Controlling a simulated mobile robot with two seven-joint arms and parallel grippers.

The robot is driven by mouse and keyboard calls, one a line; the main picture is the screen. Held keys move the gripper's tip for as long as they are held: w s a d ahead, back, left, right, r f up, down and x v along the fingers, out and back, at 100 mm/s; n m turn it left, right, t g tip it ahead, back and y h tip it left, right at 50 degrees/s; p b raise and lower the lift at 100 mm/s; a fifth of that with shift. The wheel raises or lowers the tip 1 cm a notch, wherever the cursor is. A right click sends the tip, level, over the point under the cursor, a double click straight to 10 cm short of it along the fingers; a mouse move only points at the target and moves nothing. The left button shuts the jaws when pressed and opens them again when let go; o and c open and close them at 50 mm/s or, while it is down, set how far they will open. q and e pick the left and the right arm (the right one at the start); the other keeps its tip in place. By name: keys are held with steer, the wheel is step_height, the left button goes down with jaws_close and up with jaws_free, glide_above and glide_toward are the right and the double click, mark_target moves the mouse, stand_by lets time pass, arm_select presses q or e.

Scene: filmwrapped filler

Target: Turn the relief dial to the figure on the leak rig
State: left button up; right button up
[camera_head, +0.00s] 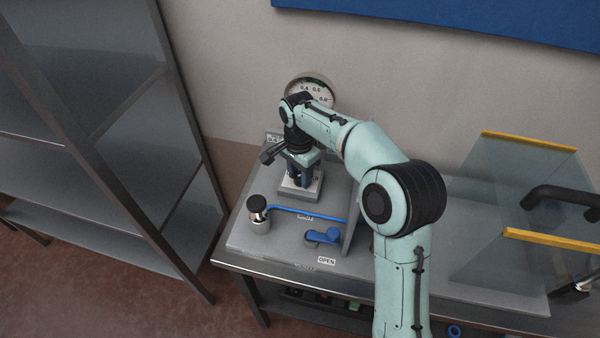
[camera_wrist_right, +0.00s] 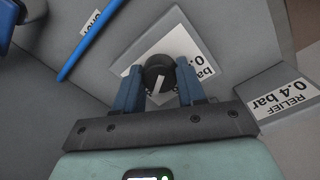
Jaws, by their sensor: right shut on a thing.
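The relief dial (camera_wrist_right: 159,75) is a black knob with a white pointer line, on a plate with a white label reading "bar". My right gripper (camera_wrist_right: 160,86) is shut on the dial, a blue finger on each side of it. In the head view my right gripper (camera_head: 299,178) points down over the rig (camera_head: 257,240) and hides the dial. A sign (camera_wrist_right: 287,96) reads "RELIEF 0.4 bar" beside the dial. A round gauge (camera_head: 311,92) on the wall behind is partly covered by my arm. My left gripper is not in view.
A blue pipe (camera_head: 300,213) runs across the rig from a black-topped fitting (camera_head: 257,208). A blue lever (camera_head: 322,237) sits near an "OPEN" label (camera_head: 326,261). A clear guard with yellow edges (camera_head: 520,190) stands at the right. A metal shelf (camera_head: 130,150) stands at the left.

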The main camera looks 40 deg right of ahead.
steer(key=n+p, duration=0.1)
steer(key=n, duration=0.3)
steer(key=shift+r+n+p, duration=0.1)
steer(key=shift+n+p, duration=0.2)
steer(key=shift+p, duration=0.1)
steer(key=n+p, duration=0.1)
steer(key=n, duration=0.5)
steer(key=shift+p, duration=0.3)
steer(key=n+p, duration=0.1)
steer(key=n, duration=0.5)
steer(key=shift+s+n, duration=0.1)
steer(key=shift+n, duration=0.2)
arm_select(q)
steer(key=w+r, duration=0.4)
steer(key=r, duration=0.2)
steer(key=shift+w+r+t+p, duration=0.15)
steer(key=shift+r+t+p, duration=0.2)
steer(key=shift+p, duration=0.1)
arm_select(e)
steer(key=n, duration=0.6)
steer(key=shift+n, duration=0.3)
steer(key=o, duration=1.1)
steer(key=shift+c, duration=0.2)
